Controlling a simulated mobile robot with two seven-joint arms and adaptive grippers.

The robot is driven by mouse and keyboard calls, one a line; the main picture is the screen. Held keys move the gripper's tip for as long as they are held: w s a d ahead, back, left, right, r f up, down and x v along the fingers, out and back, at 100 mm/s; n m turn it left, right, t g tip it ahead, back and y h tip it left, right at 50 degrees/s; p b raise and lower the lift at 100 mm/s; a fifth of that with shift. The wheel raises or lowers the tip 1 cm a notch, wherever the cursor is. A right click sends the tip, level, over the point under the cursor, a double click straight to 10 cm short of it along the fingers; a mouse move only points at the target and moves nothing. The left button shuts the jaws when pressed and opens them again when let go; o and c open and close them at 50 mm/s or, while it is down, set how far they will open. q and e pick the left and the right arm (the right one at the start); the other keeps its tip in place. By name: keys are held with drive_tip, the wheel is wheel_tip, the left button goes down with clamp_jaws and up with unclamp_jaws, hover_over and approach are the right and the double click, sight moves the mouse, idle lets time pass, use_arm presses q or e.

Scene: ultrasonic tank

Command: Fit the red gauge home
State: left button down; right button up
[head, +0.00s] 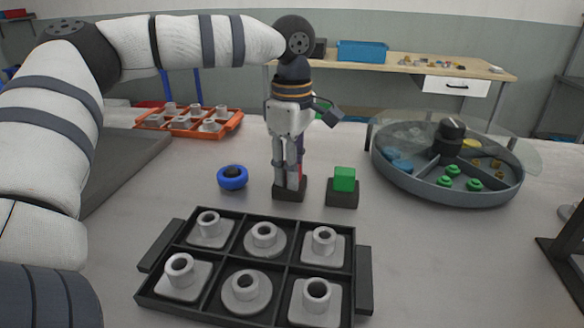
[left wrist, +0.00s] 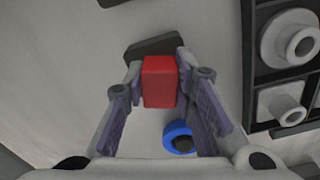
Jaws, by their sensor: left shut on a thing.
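The red gauge is a red block (left wrist: 159,82) between the fingers of my left gripper (left wrist: 158,88) in the left wrist view. My right gripper is not in view.
A green block (head: 344,178) on a black base (head: 342,198) stands close to the right. A blue ring with a dark knob (head: 233,178) lies left. A black tray (head: 366,278) of grey fittings is in front. A round divided tank (head: 398,184) stands right, an orange tray (head: 236,122) behind.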

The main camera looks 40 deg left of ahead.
idle(0.3)
use_arm(q)
drive_tip(key=c, duration=1.2)
unclamp_jaws()
drive_tip(key=shift+c, duration=0.2)
wheel_tip(320, 180, up, 12)
